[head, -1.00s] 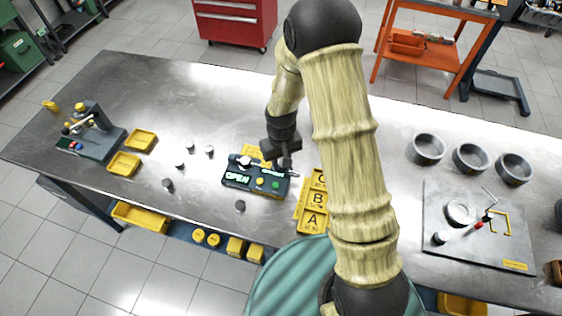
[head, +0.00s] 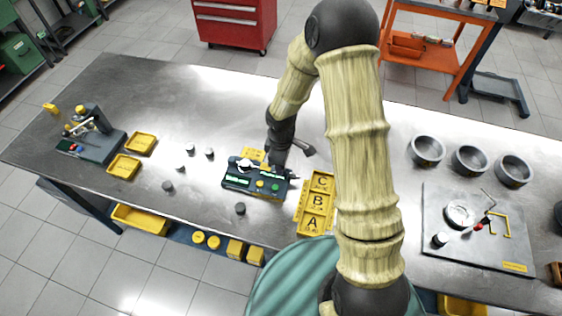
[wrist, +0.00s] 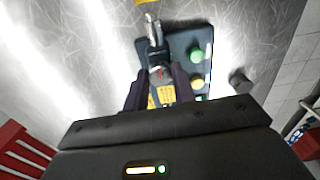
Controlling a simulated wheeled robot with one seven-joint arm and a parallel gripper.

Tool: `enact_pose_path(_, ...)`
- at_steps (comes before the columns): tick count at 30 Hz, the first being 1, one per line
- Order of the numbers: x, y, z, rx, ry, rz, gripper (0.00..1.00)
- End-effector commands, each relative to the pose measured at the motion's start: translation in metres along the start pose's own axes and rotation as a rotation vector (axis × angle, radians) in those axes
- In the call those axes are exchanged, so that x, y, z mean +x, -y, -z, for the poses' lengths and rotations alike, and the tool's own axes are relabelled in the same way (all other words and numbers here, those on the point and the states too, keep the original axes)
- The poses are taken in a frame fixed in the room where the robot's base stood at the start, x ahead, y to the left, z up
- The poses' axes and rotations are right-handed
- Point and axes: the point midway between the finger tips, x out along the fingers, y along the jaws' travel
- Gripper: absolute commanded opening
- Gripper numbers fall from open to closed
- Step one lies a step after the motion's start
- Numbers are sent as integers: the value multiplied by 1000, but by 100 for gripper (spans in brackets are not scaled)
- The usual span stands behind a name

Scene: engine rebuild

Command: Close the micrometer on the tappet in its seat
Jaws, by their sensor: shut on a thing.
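The micrometer (head: 238,181) is a dark bench unit with a green-lit display and yellow and green buttons. It stands near the middle of the table. Its metal barrel (wrist: 155,52) runs between my fingers in the wrist view. My gripper (head: 283,171) is at the right end of the micrometer, shut on its spindle thimble; the grip itself is partly hidden in both views. A pale round part (head: 245,163), possibly the tappet, shows at the micrometer's seat. I cannot tell whether the spindle touches it.
A yellow tray marked A, B, C (head: 318,202) lies just right of the micrometer. Several small cylinders stand loose to the left, and a dark one (head: 240,208) in front. Yellow bins (head: 124,166) and a gauge stand (head: 93,140) are further left. A plate (head: 470,250) lies right.

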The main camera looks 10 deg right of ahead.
Motion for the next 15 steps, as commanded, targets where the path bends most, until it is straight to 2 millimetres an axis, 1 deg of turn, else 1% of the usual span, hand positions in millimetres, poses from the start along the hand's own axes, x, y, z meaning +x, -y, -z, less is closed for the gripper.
enact_pose_path(6, -1, -2, 0, -106, 0, -3, 3)
enact_pose_path(15, -1, -2, 0, -152, 0, -3, 3)
